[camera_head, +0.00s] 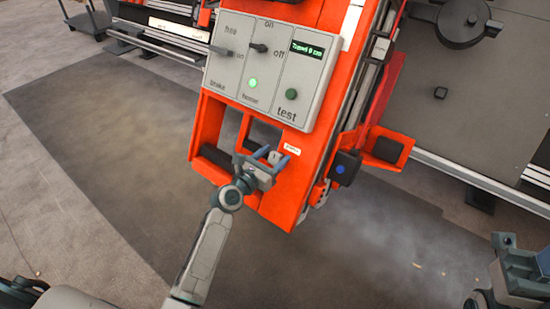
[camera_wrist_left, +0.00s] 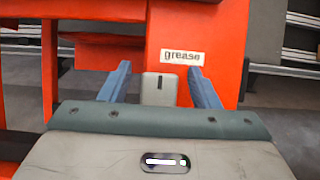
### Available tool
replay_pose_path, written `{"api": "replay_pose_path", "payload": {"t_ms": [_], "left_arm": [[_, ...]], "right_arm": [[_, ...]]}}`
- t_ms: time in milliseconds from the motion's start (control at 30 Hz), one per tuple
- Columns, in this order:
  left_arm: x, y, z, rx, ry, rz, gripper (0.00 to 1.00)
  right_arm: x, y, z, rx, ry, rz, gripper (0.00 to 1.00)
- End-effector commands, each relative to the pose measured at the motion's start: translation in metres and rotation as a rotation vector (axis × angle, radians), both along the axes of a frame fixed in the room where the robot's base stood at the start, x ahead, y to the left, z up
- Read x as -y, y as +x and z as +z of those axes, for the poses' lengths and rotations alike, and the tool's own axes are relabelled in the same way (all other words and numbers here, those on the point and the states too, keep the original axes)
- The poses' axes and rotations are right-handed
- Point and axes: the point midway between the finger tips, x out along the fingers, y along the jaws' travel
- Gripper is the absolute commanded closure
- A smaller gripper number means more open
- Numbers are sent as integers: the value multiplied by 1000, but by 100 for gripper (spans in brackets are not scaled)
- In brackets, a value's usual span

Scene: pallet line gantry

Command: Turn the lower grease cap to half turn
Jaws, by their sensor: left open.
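The grease cap (camera_wrist_left: 160,89) is a small pale grey block with a short dark mark, upright in the left wrist view. It is on the orange frame, beside a white label reading "grease" (camera_wrist_left: 182,57). My left gripper (camera_head: 271,157) is open, with one blue finger on each side of the cap; I see gaps on both sides and no clear contact. In the head view the cap (camera_head: 275,157) shows small between the fingers. My right gripper (camera_head: 520,268) is at the lower right edge, away from the frame; its fingers are not clear.
Above the cap is a grey control panel (camera_head: 270,68) with switches, a lit green lamp, a green test button and a small display. The orange frame has openings (camera_head: 263,135) beside the cap. A blue-dotted black knob (camera_head: 345,167) sticks out at right. Open floor lies left.

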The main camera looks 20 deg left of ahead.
Motion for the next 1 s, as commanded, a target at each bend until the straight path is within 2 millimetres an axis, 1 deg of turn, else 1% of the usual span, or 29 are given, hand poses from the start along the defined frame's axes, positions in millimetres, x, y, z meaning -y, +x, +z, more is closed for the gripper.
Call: {"api": "replay_pose_path", "payload": {"t_ms": [100,400,467,500,633,1000], "left_arm": [[3,7,0,0,0,0,44],[3,9,0,-1,0,-1,44],[3,9,0,-1,0,-1,55],[3,9,0,-1,0,0,63],[3,9,0,-1,0,0,88],[4,8,-1,15,45,-26,88]], "right_arm": [[0,0,-2,0,1,-2,64],[0,0,-2,-1,1,-2,64],[0,0,-2,-1,1,-2,64],[0,0,-2,-1,1,-2,64],[0,0,-1,0,1,-3,64],[0,0,-4,3,3,-4,64]]}}
